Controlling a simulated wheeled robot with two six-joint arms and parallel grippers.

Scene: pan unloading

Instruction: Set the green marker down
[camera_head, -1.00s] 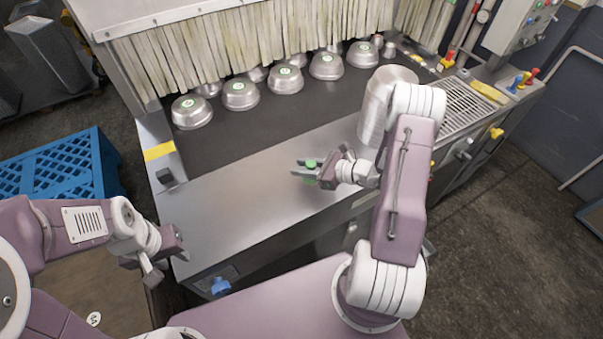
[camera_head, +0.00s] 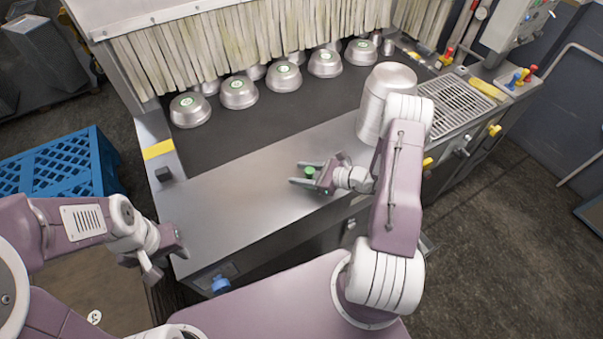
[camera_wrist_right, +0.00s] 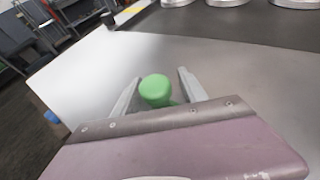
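The green marker (camera_head: 310,172) stands on the bare steel ledge, between the fingers of my right gripper (camera_head: 302,173). In the right wrist view the marker's round green top (camera_wrist_right: 155,90) shows between the two fingers (camera_wrist_right: 158,88), with a gap on each side. The right gripper is open around it; the marker's lower part is mostly hidden there. My left gripper (camera_head: 166,264) is open and empty at the left, off the ledge's near left corner.
Several upturned steel pans (camera_head: 239,93) with green labels lie on the dark belt (camera_head: 240,137) behind. A large steel pot (camera_head: 376,112) stands to the right, close to my right arm. A blue crate (camera_head: 62,165) is at the left. The steel ledge (camera_head: 235,195) left of the marker is clear.

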